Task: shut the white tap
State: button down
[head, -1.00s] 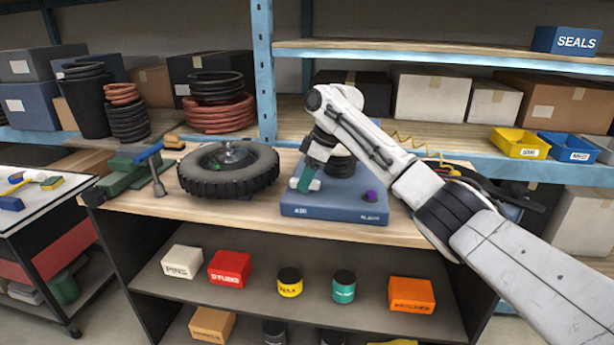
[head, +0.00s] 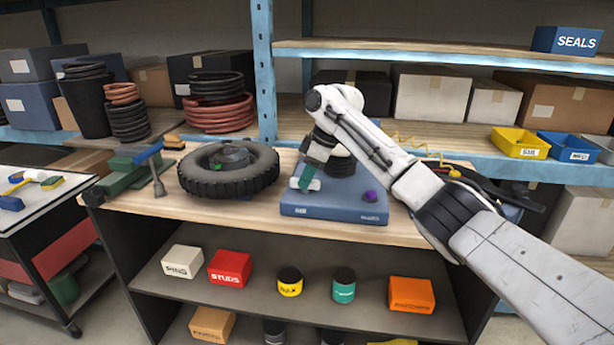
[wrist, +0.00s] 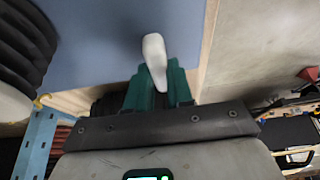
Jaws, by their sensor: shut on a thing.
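The white tap (head: 302,184) shows as a small white lever on the blue base block (head: 335,211) on the workbench. In the wrist view the white lever (wrist: 154,62) stands between the green fingers of my gripper (wrist: 158,88), with its far end reaching past the fingertips. My gripper (head: 306,178) is shut on the lever and comes down on it from above. The fingers hide part of the tap in the head view.
A black ribbed coil (wrist: 22,45) stands close by at left in the wrist view.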

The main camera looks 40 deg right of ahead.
jog(key=shift+r+m+p, duration=0.1)
jog(key=shift+m+p, duration=0.2)
jog(key=shift+p, duration=0.15)
jog(key=m+p, duration=0.1)
jog(key=p, duration=0.1)
jog(key=m+h+p, duration=0.1)
jog(key=m, duration=0.1)
jog(key=shift+a+r+t+p, duration=0.1)
jog(key=shift+a+t+p, duration=0.1)
jog(key=shift+t+p, duration=0.15)
jog(key=m+h+p, duration=0.2)
jog(key=m+p, duration=0.3)
jog(key=shift+a, duration=0.1)
jog(key=m+h+p, duration=0.2)
jog(key=m+p, duration=0.1)
jog(key=m, duration=0.1)
jog(key=shift+a+m, duration=0.1)
jog(key=shift+m, duration=0.3)
jog(key=m, duration=0.2)
jog(key=m+g+h, duration=0.1)
jog(key=m, duration=0.1)
jog(key=shift+f+g, duration=0.2)
jog(key=shift+g, duration=0.05)
jog(key=shift+m, duration=0.3)
jog(key=c, duration=1)
grip_release()
jog(key=shift+r, duration=0.1)
